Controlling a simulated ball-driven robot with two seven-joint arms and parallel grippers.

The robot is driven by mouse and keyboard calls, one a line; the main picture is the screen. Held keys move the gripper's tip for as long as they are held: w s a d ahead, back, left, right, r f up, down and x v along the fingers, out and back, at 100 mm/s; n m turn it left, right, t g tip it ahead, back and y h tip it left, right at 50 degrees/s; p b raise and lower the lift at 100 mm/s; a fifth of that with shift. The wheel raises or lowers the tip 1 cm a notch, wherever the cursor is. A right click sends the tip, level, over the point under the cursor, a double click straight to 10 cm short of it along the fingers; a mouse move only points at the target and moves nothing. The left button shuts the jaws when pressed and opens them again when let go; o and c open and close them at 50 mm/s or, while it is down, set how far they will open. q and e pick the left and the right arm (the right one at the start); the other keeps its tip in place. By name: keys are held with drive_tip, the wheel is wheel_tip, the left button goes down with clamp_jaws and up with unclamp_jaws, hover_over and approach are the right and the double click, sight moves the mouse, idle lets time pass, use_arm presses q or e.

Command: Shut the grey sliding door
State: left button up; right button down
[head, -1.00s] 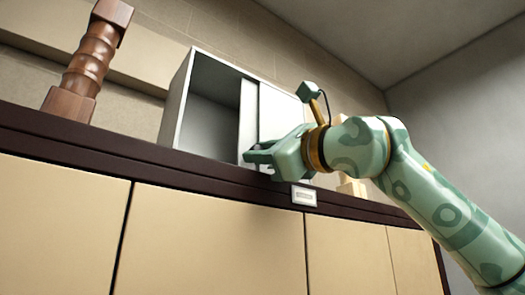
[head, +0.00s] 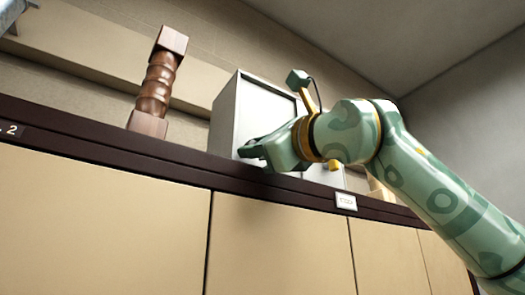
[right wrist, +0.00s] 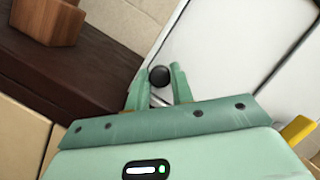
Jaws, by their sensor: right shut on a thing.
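The grey sliding door (head: 262,108) is on the front of a pale grey box-like cabinet (head: 224,118) on the dark ledge. The door now covers the left part of the front, close to the left side wall; no dark opening shows there. It also shows in the right wrist view (right wrist: 225,50). My right gripper (head: 248,152) is at the door's lower left, its fingers on either side of a round black knob (right wrist: 159,76), shut on it. Its hand and arm hide the lower right of the front. My left gripper is not in view.
A turned brown wooden post (head: 157,84) stands on the dark ledge (head: 95,143) left of the cabinet, with a gap between. Tan cupboard fronts (head: 275,245) lie below. Pale wooden pieces (head: 380,192) show partly behind my right arm.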

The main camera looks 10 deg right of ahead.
drive_tip(key=shift+a, duration=0.15)
drive_tip(key=c, duration=1.2)
unclamp_jaws()
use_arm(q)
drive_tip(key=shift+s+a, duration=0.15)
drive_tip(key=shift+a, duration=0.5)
use_arm(e)
drive_tip(key=shift+s+a, duration=0.15)
use_arm(q)
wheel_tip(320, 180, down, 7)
drive_tip(key=b, duration=0.6)
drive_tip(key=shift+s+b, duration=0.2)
drive_tip(key=shift+b, duration=0.15)
use_arm(e)
drive_tip(key=v, duration=1.6)
drive_tip(key=shift+s, duration=0.15)
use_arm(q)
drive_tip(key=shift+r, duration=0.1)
